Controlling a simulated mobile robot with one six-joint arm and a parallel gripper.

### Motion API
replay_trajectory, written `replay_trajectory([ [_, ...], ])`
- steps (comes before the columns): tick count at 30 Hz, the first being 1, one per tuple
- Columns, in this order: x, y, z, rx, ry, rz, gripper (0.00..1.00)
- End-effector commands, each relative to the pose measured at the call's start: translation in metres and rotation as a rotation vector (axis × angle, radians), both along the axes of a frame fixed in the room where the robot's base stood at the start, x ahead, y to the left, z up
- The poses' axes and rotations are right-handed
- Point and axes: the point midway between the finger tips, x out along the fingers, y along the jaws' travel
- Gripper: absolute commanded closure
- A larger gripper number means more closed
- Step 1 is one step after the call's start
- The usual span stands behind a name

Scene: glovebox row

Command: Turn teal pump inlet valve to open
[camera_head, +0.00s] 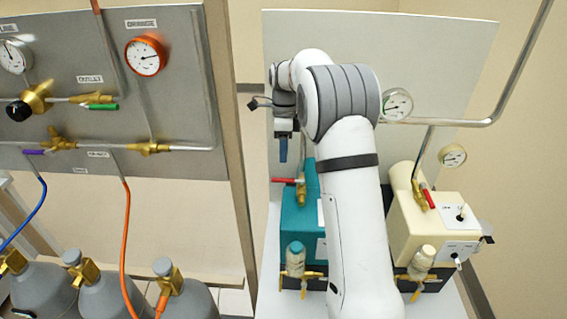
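The teal pump (297,220) stands behind and left of my white arm, which hides its right part. A valve with a brass body (301,192) and a red lever handle (284,180) sits on its upper left. The red handle points left, roughly level, across the upright brass body. My gripper (283,155) hangs with its blue fingertips downward, just above the red handle in the picture. It shows edge-on, so I cannot tell its opening, nor whether it touches the handle. Nothing shows held in it.
A cream pump (438,222) with its own red-handled valve (427,197) stands right of my arm. A grey gas panel (90,110) with gauges is at left, with grey cylinders (105,298) below. A metal pipe (480,121) and a gauge (397,104) are behind my arm.

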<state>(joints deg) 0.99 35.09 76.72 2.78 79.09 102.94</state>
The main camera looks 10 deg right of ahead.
Motion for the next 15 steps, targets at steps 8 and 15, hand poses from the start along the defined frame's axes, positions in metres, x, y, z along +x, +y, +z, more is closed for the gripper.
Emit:
replay_trajectory([
  [8, -0.007, 0.002, -0.035, -0.001, 0.006, -0.008, 0.65],
  [15, -0.013, 0.003, -0.067, -0.002, 0.004, -0.007, 0.65],
])
